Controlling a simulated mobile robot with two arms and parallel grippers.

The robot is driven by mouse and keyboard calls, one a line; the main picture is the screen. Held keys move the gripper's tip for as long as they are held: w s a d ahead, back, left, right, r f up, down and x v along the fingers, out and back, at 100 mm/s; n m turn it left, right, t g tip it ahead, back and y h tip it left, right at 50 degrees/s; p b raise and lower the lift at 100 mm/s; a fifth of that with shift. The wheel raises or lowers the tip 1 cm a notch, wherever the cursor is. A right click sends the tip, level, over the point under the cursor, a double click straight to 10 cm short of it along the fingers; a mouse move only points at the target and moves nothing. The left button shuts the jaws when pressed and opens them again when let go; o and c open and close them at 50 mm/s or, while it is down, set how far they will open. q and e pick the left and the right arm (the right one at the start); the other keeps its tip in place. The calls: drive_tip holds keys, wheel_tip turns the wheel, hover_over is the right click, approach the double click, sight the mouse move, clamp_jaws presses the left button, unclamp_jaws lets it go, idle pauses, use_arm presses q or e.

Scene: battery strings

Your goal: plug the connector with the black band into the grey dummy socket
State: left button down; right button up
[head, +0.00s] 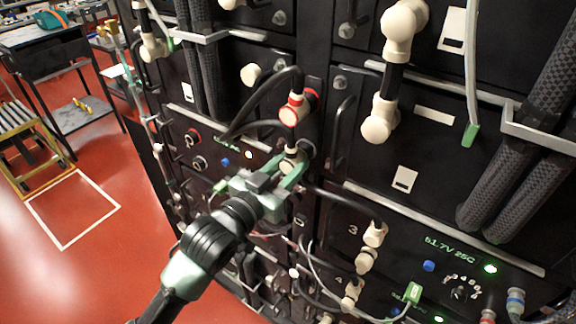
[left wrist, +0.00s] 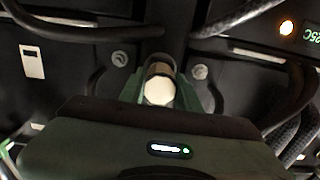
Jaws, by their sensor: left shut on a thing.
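My left gripper (head: 292,172) reaches in from lower left to the face of the battery rack and is shut on a cream connector (head: 290,162). In the left wrist view the connector's pale round end (left wrist: 159,91) shows between the fingers, with a darker part behind it. A dark cable runs from this connector. The black band cannot be made out clearly. I cannot pick out the grey dummy socket; the gripper and connector may hide it. I cannot tell whether the connector is seated in anything. My right gripper is not in view.
A connector with a red band (head: 292,111) sits just above my gripper, its black cable looping close by. Black rack handles (head: 340,130) and other cream connectors (head: 375,235) are nearby. Thick braided cables (head: 500,180) hang at right. Red floor is open at left.

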use_arm(q)
drive_tip(key=shift+w+d, duration=0.15)
drive_tip(key=shift+w, duration=0.05)
drive_tip(key=c, duration=0.9)
unclamp_jaws()
drive_tip(key=shift+s, duration=0.1)
drive_tip(key=shift+s+a+f, duration=0.1)
drive_tip(key=shift+s+a, duration=0.05)
drive_tip(key=shift+a, duration=0.05)
drive_tip(key=b+v, duration=0.3)
drive_tip(key=v, duration=0.3)
drive_tip(key=shift+s+a, duration=0.15)
drive_tip(key=shift+s, duration=0.05)
drive_tip(key=shift+s+a, duration=0.2)
drive_tip(key=shift+s, duration=0.1)
